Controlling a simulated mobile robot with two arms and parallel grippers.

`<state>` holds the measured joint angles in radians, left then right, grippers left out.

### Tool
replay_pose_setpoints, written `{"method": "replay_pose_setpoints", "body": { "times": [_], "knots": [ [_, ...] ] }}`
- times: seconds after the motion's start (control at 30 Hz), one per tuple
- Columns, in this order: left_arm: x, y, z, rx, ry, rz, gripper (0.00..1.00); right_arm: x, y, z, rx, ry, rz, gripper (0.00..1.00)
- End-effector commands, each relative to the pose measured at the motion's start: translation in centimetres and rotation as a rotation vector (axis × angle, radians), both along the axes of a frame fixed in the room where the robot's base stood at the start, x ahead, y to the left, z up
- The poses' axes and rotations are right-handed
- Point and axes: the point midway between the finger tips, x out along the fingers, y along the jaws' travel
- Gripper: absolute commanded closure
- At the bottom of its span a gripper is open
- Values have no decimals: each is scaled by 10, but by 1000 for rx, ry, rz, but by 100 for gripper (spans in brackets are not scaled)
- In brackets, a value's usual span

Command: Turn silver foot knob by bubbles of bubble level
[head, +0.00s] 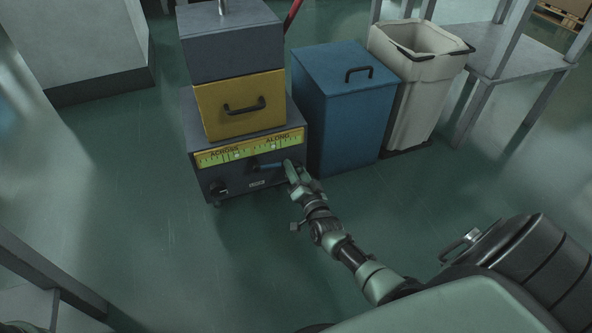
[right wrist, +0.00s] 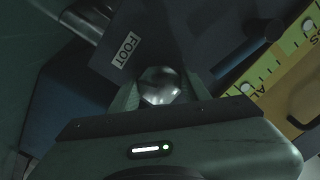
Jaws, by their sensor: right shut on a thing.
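The silver foot knob (right wrist: 160,85) is round and shiny and sits between the fingers of my right gripper (right wrist: 158,92), which is shut on it. A white FOOT label (right wrist: 126,50) is beside it. In the head view my right gripper (head: 292,172) reaches the right part of the dark machine front and hides the knob. The yellow-green bubble level (head: 248,149) runs along the top of that front, marked ACROSS and ALONG, each with a scale. Small pale bubbles show on it, but their exact offset is hard to read. My left gripper is not in view.
A blue-and-dark lever (head: 268,166) and a black knob (head: 220,188) are on the machine front. A yellow box with a handle (head: 240,100) is above. A blue bin (head: 345,115) and a white bin (head: 415,95) stand to the right. The floor in front is clear.

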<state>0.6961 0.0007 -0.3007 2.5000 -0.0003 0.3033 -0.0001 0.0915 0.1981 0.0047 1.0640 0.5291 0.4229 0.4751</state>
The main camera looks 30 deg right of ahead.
Motion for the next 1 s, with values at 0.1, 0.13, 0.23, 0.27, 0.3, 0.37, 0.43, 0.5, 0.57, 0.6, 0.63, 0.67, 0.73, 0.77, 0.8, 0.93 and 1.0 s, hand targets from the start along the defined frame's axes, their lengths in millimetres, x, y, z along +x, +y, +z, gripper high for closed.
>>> {"method": "replay_pose_setpoints", "body": {
  "times": [0.1,0.13,0.23,0.27,0.3,0.37,0.43,0.5,0.57,0.6,0.63,0.67,0.73,0.77,0.8,0.93,1.0],
  "knots": [
    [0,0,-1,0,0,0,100,0,0,-1,31,-7,1,94],
    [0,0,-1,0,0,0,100,0,0,-1,44,-9,0,94],
    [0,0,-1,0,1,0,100,0,0,-1,97,-22,0,94],
    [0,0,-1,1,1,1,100,0,0,-1,115,-26,0,94],
    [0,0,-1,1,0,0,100,0,0,-1,142,-33,0,94],
    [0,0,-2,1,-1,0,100,-1,0,-1,190,-44,0,94],
    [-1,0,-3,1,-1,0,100,-1,0,-2,249,-59,1,94],
    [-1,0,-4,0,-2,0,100,-1,0,-2,313,-75,1,94],
    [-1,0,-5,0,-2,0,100,-1,0,-2,369,-88,1,94],
    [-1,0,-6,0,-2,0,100,-1,0,-2,407,-96,0,94],
    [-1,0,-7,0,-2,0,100,-1,0,-2,434,-104,1,94],
    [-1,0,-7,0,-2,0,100,-1,0,-2,461,-109,0,94],
    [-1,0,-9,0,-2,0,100,-1,0,-3,527,-125,0,94],
    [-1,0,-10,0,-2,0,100,-1,0,-2,555,-133,1,94],
    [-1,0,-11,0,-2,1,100,-1,0,-2,592,-142,1,94],
    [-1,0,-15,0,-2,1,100,0,0,-3,713,-170,0,94],
    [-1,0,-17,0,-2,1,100,-1,0,-3,777,-185,0,94]
  ]
}}
